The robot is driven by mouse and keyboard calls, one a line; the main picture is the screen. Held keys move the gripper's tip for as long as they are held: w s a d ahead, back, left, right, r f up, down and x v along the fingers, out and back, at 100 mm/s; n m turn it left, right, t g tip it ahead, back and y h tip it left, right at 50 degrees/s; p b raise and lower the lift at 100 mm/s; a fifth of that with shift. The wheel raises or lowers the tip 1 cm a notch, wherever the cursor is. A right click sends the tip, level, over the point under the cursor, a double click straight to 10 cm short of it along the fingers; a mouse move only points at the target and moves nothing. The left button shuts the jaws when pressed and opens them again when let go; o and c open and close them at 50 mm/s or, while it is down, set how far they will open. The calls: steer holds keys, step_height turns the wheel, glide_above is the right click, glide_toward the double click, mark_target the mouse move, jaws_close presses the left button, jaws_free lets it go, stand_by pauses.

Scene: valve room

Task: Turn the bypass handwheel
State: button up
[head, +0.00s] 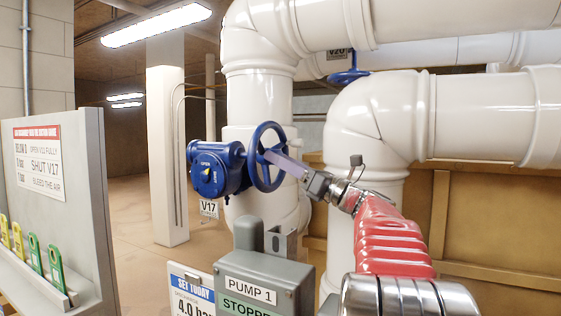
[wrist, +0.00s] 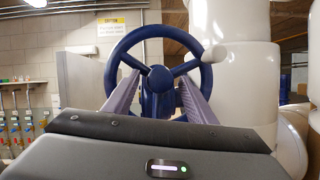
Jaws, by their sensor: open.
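A dark blue spoked handwheel (head: 268,134) sits on a blue gearbox (head: 212,170) marked OPEN, with a V17 tag below it. No readable label says bypass. The wheel also shows face-on in the wrist view (wrist: 176,40), with a pale knob (wrist: 215,53) at its upper right rim. My gripper (head: 270,158) is at the wheel's face. In the wrist view, its two purple fingers (wrist: 158,88) are apart, one each side of the hub, with the lower rim hidden behind my gripper's body. Whether the fingers touch the wheel I cannot tell.
A second blue handwheel (head: 349,76) is at the back by a V20 tag. Large white pipes (head: 375,115) stand behind and right of my arm. A grey PUMP 1 box (head: 262,272) stands below. A sign board (head: 40,160) with coloured tags is at left.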

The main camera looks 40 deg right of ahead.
steer(key=shift+w+r, duration=0.15)
steer(key=shift+w, duration=0.15)
steer(key=shift+c, duration=0.2)
jaws_close()
steer(key=shift+a, duration=0.15)
stand_by(0.4)
